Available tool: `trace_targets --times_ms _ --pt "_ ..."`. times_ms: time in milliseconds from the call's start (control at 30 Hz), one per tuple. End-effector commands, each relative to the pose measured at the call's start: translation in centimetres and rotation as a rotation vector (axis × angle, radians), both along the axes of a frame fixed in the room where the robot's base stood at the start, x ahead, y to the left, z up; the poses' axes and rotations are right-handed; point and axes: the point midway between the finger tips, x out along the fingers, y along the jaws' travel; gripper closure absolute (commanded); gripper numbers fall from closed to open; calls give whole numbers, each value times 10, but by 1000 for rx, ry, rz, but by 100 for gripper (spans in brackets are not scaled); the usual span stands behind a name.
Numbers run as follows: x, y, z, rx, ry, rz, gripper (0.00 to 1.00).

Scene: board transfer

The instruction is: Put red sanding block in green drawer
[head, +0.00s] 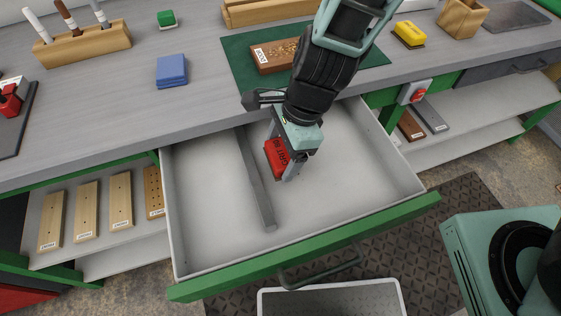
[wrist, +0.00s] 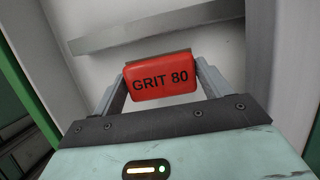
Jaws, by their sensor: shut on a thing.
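The red sanding block (head: 275,157), marked GRIT 80, is held between the fingers of my gripper (head: 283,162). In the wrist view the red block (wrist: 160,79) sits between both fingertips of my gripper (wrist: 162,82). The green-fronted drawer (head: 310,247) is pulled open, with a grey inside and a divider (head: 256,180) running front to back. My gripper and the block are over the drawer's interior, just right of the divider. I cannot tell whether the block touches the drawer floor.
Both drawer compartments look empty. On the bench are a blue block (head: 172,71), a green mat (head: 240,66) with a brown board (head: 274,55), and a yellow block (head: 409,34). A grey bin (head: 385,300) stands below the drawer front.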

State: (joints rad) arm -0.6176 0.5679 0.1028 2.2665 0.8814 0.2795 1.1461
Motion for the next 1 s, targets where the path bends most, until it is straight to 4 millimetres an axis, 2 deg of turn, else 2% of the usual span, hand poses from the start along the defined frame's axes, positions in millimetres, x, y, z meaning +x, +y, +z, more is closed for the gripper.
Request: trace_targets --times_ms 300,700,733,800,1000 --pt "0 0 -38 0 2 -3 42" --pt "0 0 -42 1 0 1 42" --pt "0 0 -41 1 0 1 15" --pt "0 0 -41 1 0 2 2" --pt "0 0 -41 1 0 1 2"
